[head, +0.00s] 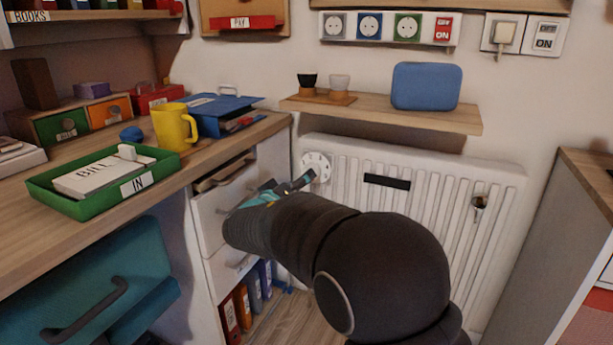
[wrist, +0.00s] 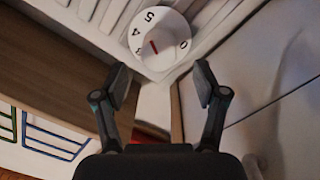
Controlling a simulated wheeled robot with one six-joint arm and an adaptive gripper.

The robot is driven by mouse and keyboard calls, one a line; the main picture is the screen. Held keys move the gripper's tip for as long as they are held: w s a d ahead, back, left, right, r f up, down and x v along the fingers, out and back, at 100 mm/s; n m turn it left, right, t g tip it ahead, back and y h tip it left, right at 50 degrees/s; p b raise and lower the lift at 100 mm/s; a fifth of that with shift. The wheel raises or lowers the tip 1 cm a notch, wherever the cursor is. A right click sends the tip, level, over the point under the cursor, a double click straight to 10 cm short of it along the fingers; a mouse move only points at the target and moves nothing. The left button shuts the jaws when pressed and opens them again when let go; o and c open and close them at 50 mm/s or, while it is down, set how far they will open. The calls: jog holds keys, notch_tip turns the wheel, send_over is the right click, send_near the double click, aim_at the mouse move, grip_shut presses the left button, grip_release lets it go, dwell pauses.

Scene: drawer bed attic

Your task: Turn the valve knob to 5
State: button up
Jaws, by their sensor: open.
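The valve knob (head: 316,164) is a white round dial at the upper left corner of the radiator. In the wrist view the knob (wrist: 158,38) shows printed 5, 4 and 0 and a short red mark near its centre. I cannot tell for sure which number the mark indicates. My gripper (head: 288,186) is close to the knob, slightly below and left of it in the head view. In the wrist view my gripper (wrist: 162,83) has its two fingers apart with nothing between them; the knob lies beyond the fingertips, and I see no contact.
The white radiator (head: 425,210) has a dark strip and a hanging key-like object (head: 479,203). A wooden shelf (head: 440,116) is above it. The drawer unit (head: 215,215) and desk (head: 220,150), with a green tray (head: 95,213) and yellow mug (head: 173,127), stand left of my gripper.

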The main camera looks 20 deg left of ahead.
jog(key=s, duration=0.5)
jog(key=shift+s+a, duration=0.35)
jog(key=shift+a, duration=0.05)
jog(key=s+d+f+n+g+h, duration=0.1)
jog(key=s+d+f+n+g, duration=0.25)
jog(key=f, duration=0.55)
jog(key=s+d+f+g+h+p, duration=0.1)
jog(key=s+d+g, duration=0.2)
jog(key=d, duration=0.5)
jog(key=s+d+f+g+p, duration=0.1)
jog(key=s+d+g, duration=0.3)
jog(key=d, duration=0.4)
jog(key=s+d+r+m+y+p, duration=0.1)
jog(key=s+d+r+m+p, duration=0.2)
jog(key=s+d+r, duration=0.2)
jog(key=s+d+r+m+g+y+p, duration=0.1)
jog(key=s+d+r, duration=0.5)
jog(key=d, duration=0.6)
jog(key=s+d+r+m+y+p, duration=0.2)
jog(key=s+d+r+m+p, duration=0.2)
jog(key=s+d+r+m, duration=0.1)
jog(key=s+d+m, duration=0.1)
jog(key=s+d, duration=0.1)
jog(key=d, duration=0.1)
jog(key=shift+s+d+r+p, duration=0.15)
jog(key=shift+s+p, duration=0.1)
jog(key=shift+p, duration=0.1)
